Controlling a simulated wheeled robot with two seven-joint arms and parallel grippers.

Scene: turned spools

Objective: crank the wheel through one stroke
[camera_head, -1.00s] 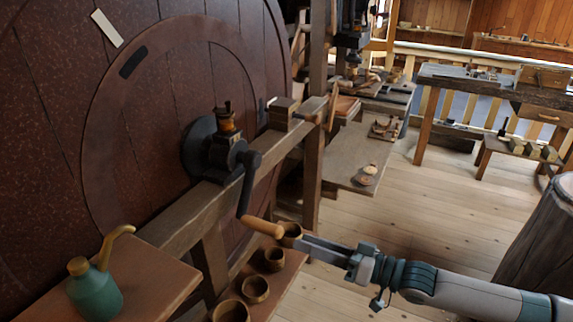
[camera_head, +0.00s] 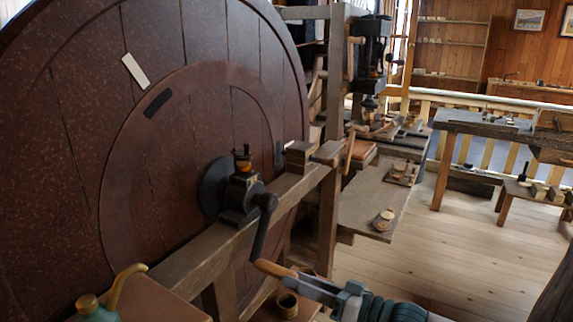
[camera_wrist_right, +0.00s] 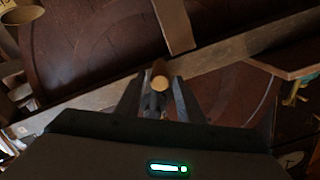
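The big dark red-brown wheel (camera_head: 90,130) stands upright at the left of the head view, with a black hub (camera_head: 240,190) on a wooden beam. A black crank arm (camera_head: 262,225) hangs down from the hub. Its tan wooden handle (camera_head: 274,268) points toward my right gripper (camera_head: 305,284). In the right wrist view the handle's round end (camera_wrist_right: 160,82) lies between the fingertips of my right gripper (camera_wrist_right: 158,80). The fingers look apart, with a narrow gap on each side of the handle. My left gripper is not in view.
A teal can with a tan spout (camera_head: 97,308) stands at the lower left, and a small brass-coloured cup (camera_head: 287,305) below the handle. A low bench (camera_head: 370,205) with small wooden pieces is behind. Open plank floor (camera_head: 420,250) lies to the right.

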